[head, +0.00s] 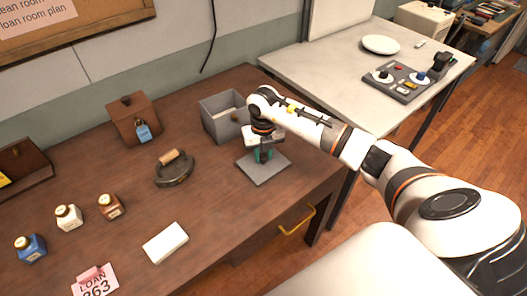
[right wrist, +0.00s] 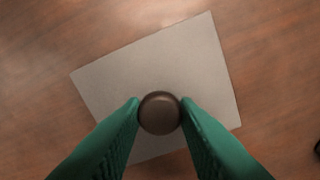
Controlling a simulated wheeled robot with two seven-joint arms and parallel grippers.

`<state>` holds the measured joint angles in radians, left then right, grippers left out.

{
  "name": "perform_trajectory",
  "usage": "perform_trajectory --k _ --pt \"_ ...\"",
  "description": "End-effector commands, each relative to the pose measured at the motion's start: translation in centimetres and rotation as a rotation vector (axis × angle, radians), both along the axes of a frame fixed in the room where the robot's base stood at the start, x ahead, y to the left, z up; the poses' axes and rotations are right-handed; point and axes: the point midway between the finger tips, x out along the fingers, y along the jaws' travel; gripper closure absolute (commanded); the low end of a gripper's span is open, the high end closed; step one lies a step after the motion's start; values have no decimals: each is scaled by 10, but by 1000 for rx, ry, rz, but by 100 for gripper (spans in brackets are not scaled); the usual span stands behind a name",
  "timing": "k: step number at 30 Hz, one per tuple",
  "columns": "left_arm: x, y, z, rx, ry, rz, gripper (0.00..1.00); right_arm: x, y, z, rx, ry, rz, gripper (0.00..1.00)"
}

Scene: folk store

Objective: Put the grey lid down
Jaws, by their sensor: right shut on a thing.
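The grey lid (head: 257,172) is a flat square plate over the brown wooden table, just in front of the open grey box. My right gripper (head: 263,156) is above the lid, with its green fingers shut on the lid's knob. In the right wrist view the gripper (right wrist: 160,114) has its fingertips on both sides of the round dark knob, and the lid (right wrist: 165,70) spreads below it, turned at an angle. I cannot tell whether the lid touches the table. My left gripper is not in view.
The open grey box (head: 207,118) stands right behind the lid. A flat iron (head: 174,172), a brown box with a blue tag (head: 133,120), a white block (head: 165,243) and several small bottles stand to the left. Bare table lies between the lid and the white block.

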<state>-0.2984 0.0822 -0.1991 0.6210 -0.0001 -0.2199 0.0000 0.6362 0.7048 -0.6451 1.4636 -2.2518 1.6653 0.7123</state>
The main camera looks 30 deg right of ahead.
Motion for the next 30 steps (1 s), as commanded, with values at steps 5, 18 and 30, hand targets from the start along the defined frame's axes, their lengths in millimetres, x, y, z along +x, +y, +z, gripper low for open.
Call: perform_trajectory --k 5,18,30 --pt "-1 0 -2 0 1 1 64 0 0 -1 0 0 0 95" --pt "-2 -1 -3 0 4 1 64 0 0 -3 -1 0 -1 50" --pt "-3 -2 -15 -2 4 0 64 1 -1 44 -2 -6 -1 50"
